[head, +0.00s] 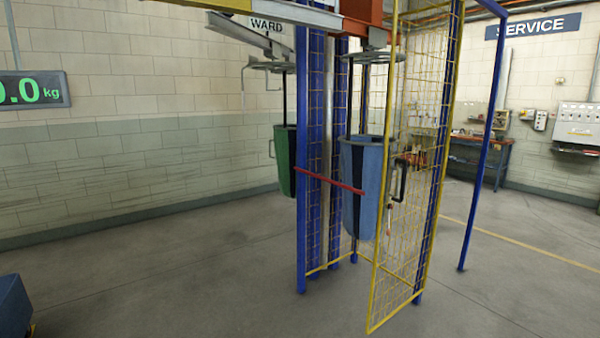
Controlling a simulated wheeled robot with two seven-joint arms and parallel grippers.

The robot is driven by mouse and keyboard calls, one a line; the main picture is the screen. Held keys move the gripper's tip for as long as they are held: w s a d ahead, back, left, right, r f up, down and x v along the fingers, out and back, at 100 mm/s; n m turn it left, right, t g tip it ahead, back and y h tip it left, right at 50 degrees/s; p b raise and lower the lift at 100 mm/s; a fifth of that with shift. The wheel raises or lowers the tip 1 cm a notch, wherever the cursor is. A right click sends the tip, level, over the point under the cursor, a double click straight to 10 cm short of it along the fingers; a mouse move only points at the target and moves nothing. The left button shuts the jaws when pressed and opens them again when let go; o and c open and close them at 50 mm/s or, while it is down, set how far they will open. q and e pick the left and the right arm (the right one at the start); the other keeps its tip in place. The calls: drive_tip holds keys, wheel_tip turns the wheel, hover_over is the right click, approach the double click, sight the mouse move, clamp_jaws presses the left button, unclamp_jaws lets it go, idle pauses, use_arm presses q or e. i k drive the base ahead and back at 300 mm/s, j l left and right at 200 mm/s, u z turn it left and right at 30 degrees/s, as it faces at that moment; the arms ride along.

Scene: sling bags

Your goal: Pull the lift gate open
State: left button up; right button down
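The lift gate (386,288) is a yellow-framed wire mesh panel right of centre in the head view. It stands swung out from the blue lift frame (301,230), its free edge toward me and its far edge by a blue post at the right. A black handle (399,182) is on the gate at mid height. A blue sling bag (360,215) hangs behind the free edge, and a green sling bag (285,160) hangs to its left, partly hidden by the post. Neither of my grippers shows in the head view.
A red bar (328,180) crosses the frame opening at mid height. A blue upright (474,185) stands on the floor to the right. A dark blue box (14,308) is at the lower left. The grey floor between is clear. A bench (480,145) stands by the far wall.

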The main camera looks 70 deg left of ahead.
sight(395, 14)
drive_tip(key=u, duration=1.4)
